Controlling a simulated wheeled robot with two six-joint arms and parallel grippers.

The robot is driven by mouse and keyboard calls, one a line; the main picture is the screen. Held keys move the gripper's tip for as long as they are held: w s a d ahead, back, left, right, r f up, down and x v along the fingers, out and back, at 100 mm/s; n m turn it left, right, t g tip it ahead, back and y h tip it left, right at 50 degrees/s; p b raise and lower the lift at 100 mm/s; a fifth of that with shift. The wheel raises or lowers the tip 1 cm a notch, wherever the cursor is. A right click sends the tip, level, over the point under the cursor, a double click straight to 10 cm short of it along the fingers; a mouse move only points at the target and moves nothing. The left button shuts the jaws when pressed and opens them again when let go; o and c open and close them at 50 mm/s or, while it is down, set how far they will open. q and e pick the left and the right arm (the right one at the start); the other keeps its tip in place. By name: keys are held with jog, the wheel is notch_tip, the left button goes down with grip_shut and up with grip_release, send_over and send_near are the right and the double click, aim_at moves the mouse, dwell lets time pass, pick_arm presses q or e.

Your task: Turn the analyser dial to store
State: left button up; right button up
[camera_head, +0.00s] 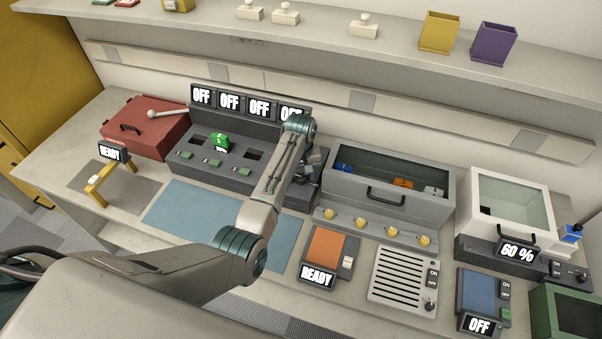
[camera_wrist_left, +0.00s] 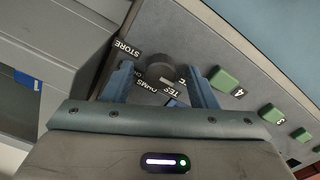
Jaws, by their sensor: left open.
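The analyser (camera_head: 255,172) is a dark grey unit with several slots, green buttons and displays reading OFF. Its dark round dial (camera_wrist_left: 160,66) shows in the left wrist view, with labels STORE (camera_wrist_left: 127,47), OHMS and one partly hidden that seems to read TEST. My left gripper (camera_wrist_left: 158,78) is open, with one blue finger on each side of the dial. I cannot tell whether the fingers touch it, or which label the dial points at. In the head view my left gripper (camera_head: 306,165) is at the analyser's right end, and my arm hides the dial.
A red box (camera_head: 145,128) is to the left, and a grey glass-topped case (camera_head: 385,205) stands close on the right. A blue mat (camera_head: 215,218) lies in front. A shelf (camera_head: 400,62) runs above.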

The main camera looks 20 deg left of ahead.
pick_arm(q)
jog(key=c, duration=1)
jog(key=shift+o, duration=0.2)
